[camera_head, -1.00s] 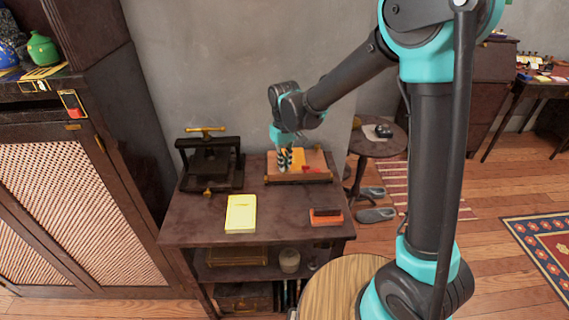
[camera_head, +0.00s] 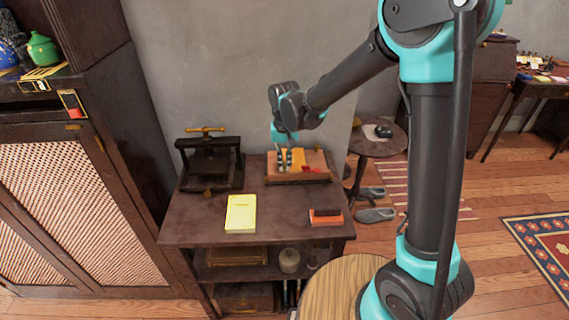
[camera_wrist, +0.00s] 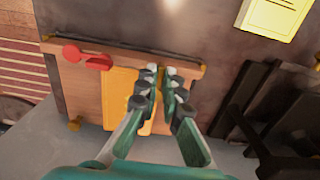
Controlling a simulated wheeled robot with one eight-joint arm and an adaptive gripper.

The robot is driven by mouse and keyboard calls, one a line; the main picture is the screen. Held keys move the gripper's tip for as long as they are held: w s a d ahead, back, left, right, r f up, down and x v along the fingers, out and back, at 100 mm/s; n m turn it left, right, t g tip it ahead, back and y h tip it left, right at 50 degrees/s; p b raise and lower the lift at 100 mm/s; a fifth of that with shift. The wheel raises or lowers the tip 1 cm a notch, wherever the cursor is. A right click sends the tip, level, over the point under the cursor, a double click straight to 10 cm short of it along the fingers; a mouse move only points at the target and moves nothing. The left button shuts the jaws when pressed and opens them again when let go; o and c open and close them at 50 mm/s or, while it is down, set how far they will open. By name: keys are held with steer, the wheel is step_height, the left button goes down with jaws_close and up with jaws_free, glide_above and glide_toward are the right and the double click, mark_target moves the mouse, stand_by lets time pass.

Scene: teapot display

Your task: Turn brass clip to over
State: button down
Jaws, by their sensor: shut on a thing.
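A wooden board (camera_head: 318,176) lies at the back of the dark table, with a yellow sheet (camera_head: 297,156) on it. In the wrist view the board (camera_wrist: 90,85) and the yellow sheet (camera_wrist: 121,90) lie under my gripper (camera_wrist: 157,78). My gripper (camera_head: 285,160) reaches down to the board. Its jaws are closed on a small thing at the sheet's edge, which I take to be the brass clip. The fingers hide it, so I cannot see how it is turned. A red piece (camera_wrist: 97,62) lies on the board beside the sheet.
A black press with a brass handle (camera_head: 205,129) stands left of the board. The table's middle (camera_head: 285,208) is clear. A wall stands close behind.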

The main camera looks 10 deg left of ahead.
steer(key=c, duration=1.7)
jaws_free()
steer(key=shift+r, duration=0.1)
step_height(320, 180, up, 12)
steer(key=shift+f, duration=0.1)
steer(key=d+f+m+t, duration=0.1)
steer(key=d+f, duration=0.2)
steer(key=d, duration=0.9)
steer(key=s+d+f+t, duration=0.1)
steer(key=s+d+f, duration=0.2)
steer(key=d, duration=0.4)
steer(key=s+d+f+m+t, duration=0.1)
steer(key=s+d+f, duration=0.2)
steer(key=s+d, duration=0.2)
steer(key=s+d+f+t, duration=0.1)
steer(key=s+d+f, duration=0.2)
steer(key=d, duration=0.7)
steer(key=shift+s+f+m, duration=0.2)
steer(key=shift+s, duration=0.3)
steer(key=shift+s+f+m, duration=0.15)
steer(key=shift+s+m, duration=0.05)
steer(key=shift+s, duration=0.3)
